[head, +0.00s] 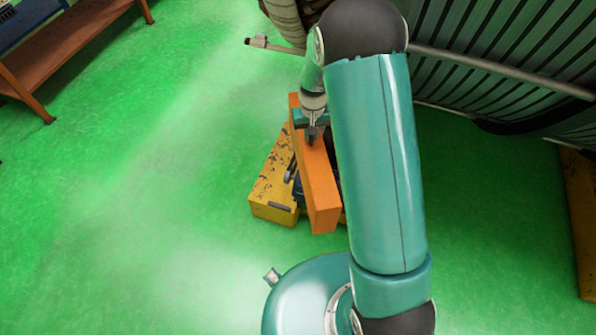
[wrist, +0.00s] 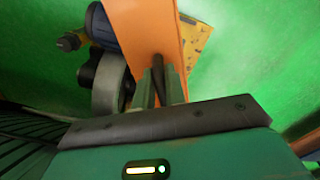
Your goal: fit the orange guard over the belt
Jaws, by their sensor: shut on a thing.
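The orange guard (head: 318,185) is a long box-like cover in the middle of the head view. My gripper (head: 311,136) is shut on it near its middle, seen from above. In the wrist view the guard (wrist: 148,35) runs away from my gripper (wrist: 162,85), whose fingers close on its near part. The guard is over the yellow base (head: 270,185), above or beside the dark machine parts. The belt is hidden, and I cannot tell whether the guard rests on anything. In the wrist view a blue motor (wrist: 103,25) and a grey pulley-like wheel (wrist: 108,85) sit left of the guard.
A brown bench (head: 70,45) stands at the upper left. The green floor to the left is clear.

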